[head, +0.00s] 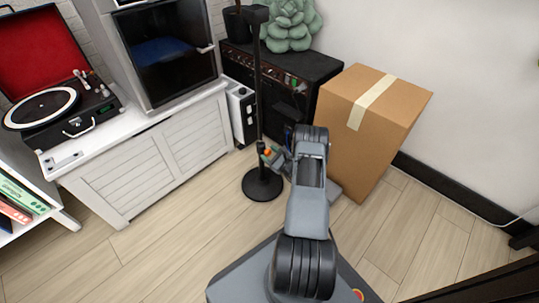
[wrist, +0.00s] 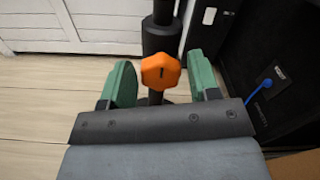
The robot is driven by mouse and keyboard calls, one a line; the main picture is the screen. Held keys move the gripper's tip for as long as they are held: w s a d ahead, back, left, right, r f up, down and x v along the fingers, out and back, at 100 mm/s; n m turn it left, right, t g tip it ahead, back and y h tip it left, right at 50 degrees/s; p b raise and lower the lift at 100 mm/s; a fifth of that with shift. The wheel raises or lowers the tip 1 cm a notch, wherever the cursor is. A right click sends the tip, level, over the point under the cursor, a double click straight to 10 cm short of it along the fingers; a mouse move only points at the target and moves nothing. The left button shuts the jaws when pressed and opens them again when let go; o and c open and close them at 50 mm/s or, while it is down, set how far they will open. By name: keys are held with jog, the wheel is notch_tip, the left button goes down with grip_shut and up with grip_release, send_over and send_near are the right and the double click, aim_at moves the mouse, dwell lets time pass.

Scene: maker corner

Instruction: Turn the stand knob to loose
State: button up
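The black stand (head: 259,95) is upright on a round base on the floor. Its orange knob (wrist: 160,72) faces me in the wrist view, with a small dark mark on it. The knob also shows small in the head view (head: 267,152), partly crowded by my gripper. My gripper (wrist: 160,65) is open, its green fingers apart on the left and right of the knob. Clear gaps show on both sides, so neither finger seems to touch it. How far the fingertips reach in depth is hard to tell.
A cardboard box (head: 393,112) stands close to the right of my arm. A black amplifier (head: 312,72) is behind the stand. A white cabinet (head: 150,165) with a record player (head: 62,112) is on the left. Wooden floor (head: 150,245) lies clear at front left.

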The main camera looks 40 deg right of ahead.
jog(key=c, duration=0.7)
